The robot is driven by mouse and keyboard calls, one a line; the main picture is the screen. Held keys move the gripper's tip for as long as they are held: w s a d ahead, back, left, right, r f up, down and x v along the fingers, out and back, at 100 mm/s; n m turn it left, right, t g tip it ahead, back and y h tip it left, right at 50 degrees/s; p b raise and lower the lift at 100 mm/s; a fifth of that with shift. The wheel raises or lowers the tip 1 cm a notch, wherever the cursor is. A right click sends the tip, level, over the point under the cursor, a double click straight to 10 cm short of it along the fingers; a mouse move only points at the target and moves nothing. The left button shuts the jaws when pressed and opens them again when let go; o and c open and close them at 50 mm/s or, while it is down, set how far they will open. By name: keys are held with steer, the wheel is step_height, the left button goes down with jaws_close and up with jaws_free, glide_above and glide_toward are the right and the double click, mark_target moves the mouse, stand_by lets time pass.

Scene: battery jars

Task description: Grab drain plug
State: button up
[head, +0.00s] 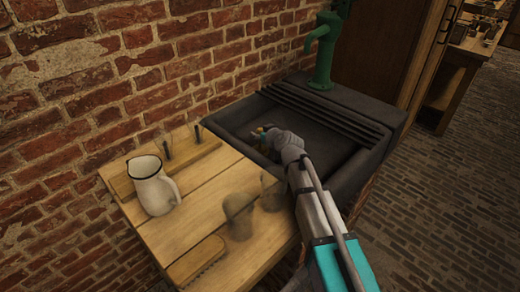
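My gripper (260,137) is small in the head view, inside the dark stone sink (350,172), near its left side. My arm comes in from the lower right and covers part of the basin. A small yellow patch shows at the gripper's fingers; I cannot tell if it is part of the gripper or another thing. No drain plug can be made out; it may be hidden by my arm and gripper or lost in the dark basin. Whether the fingers are open or shut cannot be seen.
A green pump (323,50) stands behind the sink, beside ridged slats. A brick wall rises behind.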

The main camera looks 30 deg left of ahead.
jaws_close()
steer(key=shift+r, duration=0.1)
step_height(320, 180, up, 2)
steer(key=p, duration=0.2)
steer(key=shift+r+p, duration=0.25)
steer(key=shift+p, duration=0.1)
steer(key=d+r+p, duration=1)
steer(key=d, duration=0.4)
steer(key=shift+s+r, duration=0.15)
steer(key=shift+s, duration=0.05)
stand_by(0.4)
